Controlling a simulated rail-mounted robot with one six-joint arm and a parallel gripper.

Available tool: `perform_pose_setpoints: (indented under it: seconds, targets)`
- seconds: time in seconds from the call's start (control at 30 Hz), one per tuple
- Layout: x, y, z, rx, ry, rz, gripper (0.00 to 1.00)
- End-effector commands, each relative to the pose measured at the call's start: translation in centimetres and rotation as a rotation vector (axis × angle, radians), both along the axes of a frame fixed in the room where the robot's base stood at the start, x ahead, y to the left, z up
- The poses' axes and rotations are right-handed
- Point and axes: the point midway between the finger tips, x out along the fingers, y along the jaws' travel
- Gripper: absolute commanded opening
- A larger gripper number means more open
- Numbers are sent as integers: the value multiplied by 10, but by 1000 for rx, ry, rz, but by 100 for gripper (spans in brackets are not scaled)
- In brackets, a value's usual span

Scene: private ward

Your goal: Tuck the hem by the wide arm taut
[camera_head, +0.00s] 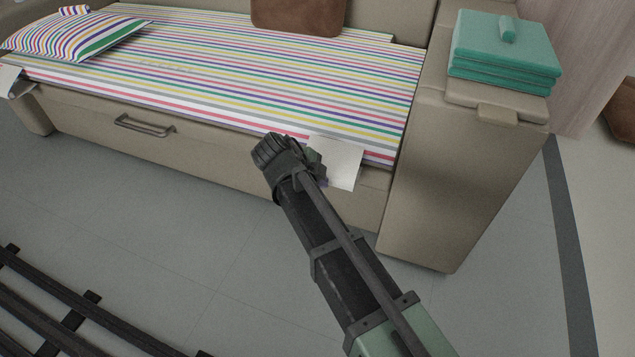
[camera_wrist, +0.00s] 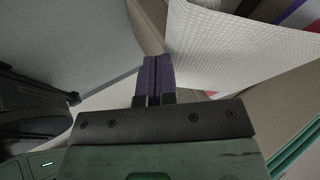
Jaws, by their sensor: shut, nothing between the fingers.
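The hem by the wide arm is a white textured flap (camera_head: 338,163) hanging over the front edge of the striped sheet (camera_head: 300,92), just left of the wide beige sofa arm (camera_head: 440,180). In the wrist view the flap (camera_wrist: 235,55) hangs loose from upper right, its lower edge bent outward. My gripper (camera_head: 314,163) is at the flap's left side, partly hidden by my wrist in the head view. Its purple fingers (camera_wrist: 154,66) are pressed together with no cloth between them. The flap lies right beside the fingertips; I cannot tell whether they touch.
Folded green cloths (camera_head: 503,55) lie on the wide arm. A striped pillow (camera_head: 75,33) and a brown cushion (camera_head: 298,15) rest on the sofa bed. Another white flap (camera_head: 12,82) hangs at the far left end. A drawer handle (camera_head: 145,126) sticks out in front.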

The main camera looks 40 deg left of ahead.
Motion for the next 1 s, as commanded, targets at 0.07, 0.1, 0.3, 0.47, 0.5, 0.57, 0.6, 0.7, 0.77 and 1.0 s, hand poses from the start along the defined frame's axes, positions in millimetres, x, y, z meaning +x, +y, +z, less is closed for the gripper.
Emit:
perform_pose_setpoints:
  seconds: [0.07,0.1,0.3,0.47,0.5,0.57,0.6,0.7,0.77,1.0]
  targets:
    - [3,1,0,1,0,-1,0]
    - [7,3,0,1,0,-1,0]
    - [16,4,0,2,-1,0,0]
    - [16,4,0,2,-1,0,0]
    - [15,3,0,1,0,0,0]
    - [12,2,0,2,0,-1,0]
    - [8,0,0,1,-1,-2,0]
    - [-8,-9,0,1,0,-7,0]
    - [-21,-15,0,2,0,-13,0]
    - [-55,8,68,1,-1,-11,0]
